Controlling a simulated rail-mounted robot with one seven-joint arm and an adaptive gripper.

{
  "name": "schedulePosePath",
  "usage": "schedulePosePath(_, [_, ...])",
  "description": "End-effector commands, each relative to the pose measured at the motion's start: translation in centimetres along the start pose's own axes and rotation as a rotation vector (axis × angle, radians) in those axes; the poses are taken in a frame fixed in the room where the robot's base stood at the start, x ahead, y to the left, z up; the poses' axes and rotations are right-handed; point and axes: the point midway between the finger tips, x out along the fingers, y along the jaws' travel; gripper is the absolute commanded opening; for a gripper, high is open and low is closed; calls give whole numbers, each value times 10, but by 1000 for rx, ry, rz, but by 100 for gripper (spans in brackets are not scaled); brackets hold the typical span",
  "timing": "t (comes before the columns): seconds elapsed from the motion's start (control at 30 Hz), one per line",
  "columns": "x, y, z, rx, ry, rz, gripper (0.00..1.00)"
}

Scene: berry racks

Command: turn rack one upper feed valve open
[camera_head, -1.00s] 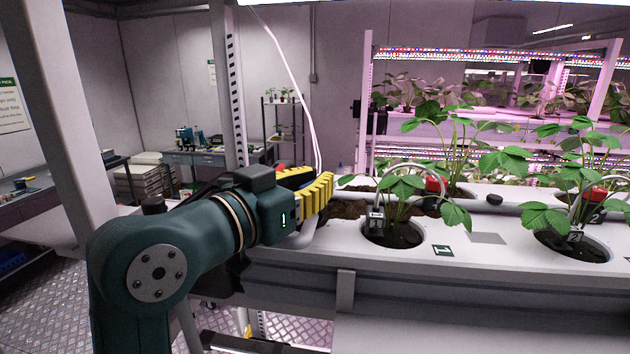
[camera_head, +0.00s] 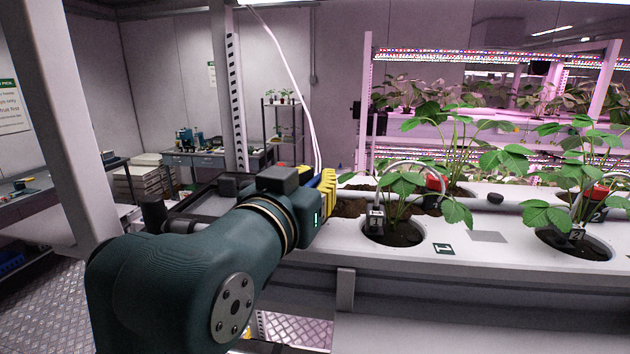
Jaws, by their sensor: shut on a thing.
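My gripper (camera_head: 328,192) is at the left end of the white planting trough (camera_head: 480,245), with its yellow fingers side-on to the camera. It is shut on the rack one upper feed valve, which is mostly hidden behind the wrist and fingers. The angle of the valve's handle cannot be made out.
A potted strawberry plant (camera_head: 398,190) with a looped white tube stands close right of my gripper. Another plant (camera_head: 575,185) stands farther right. A rack upright (camera_head: 232,90) rises behind the arm. A workbench (camera_head: 205,158) stands at the back.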

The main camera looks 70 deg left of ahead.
Motion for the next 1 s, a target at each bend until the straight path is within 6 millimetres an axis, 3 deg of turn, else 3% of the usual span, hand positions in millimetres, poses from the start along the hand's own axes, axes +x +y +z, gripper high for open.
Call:
schedulePosePath(0.4, [1,0,1,1,-3,-197,0])
schedulePosePath(0.9, [1,-1,2,1,-4,-224,0])
schedulePosePath(0.93, [1,-1,2,1,-4,-224,14])
schedulePosePath(1.0, [1,-1,2,1,-4,-224,28])
